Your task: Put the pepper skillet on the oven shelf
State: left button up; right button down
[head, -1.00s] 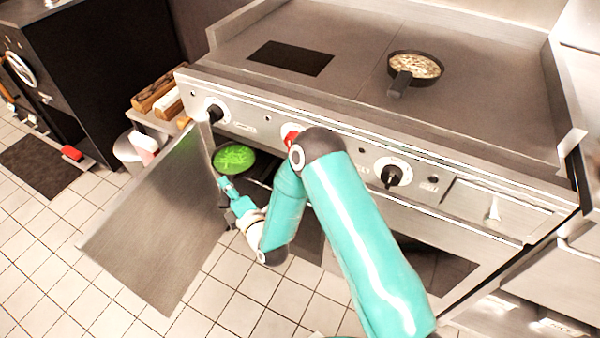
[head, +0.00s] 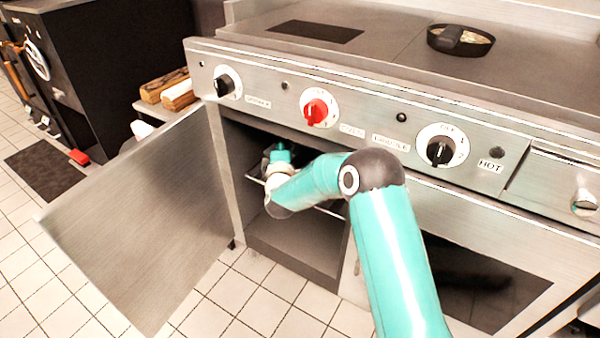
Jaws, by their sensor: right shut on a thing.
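My right gripper (head: 268,158) is inside the open oven (head: 290,236), at about the height of the oven shelf (head: 254,181). It is mostly hidden by its own wrist and the dark interior. It is shut on the pepper skillet, the dark pan with green contents seen a second ago. The skillet itself is now hidden inside the oven, so I cannot tell whether it touches the shelf. Only thin edges of the shelf show beside my arm. My left gripper is not in view.
The oven door (head: 150,215) stands wide open to the left. Knobs, including a red one (head: 316,110), project above the opening. Another skillet (head: 461,40) with pale contents sits on the cooktop (head: 400,50). Wood blocks (head: 170,90) lie at the left.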

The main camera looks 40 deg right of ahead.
notch_tip(320, 180, down, 9)
jog(key=b, duration=0.3)
jog(key=shift+r, duration=0.2)
jog(key=c, duration=1.1)
grip_release()
jog(key=shift+f, duration=0.15)
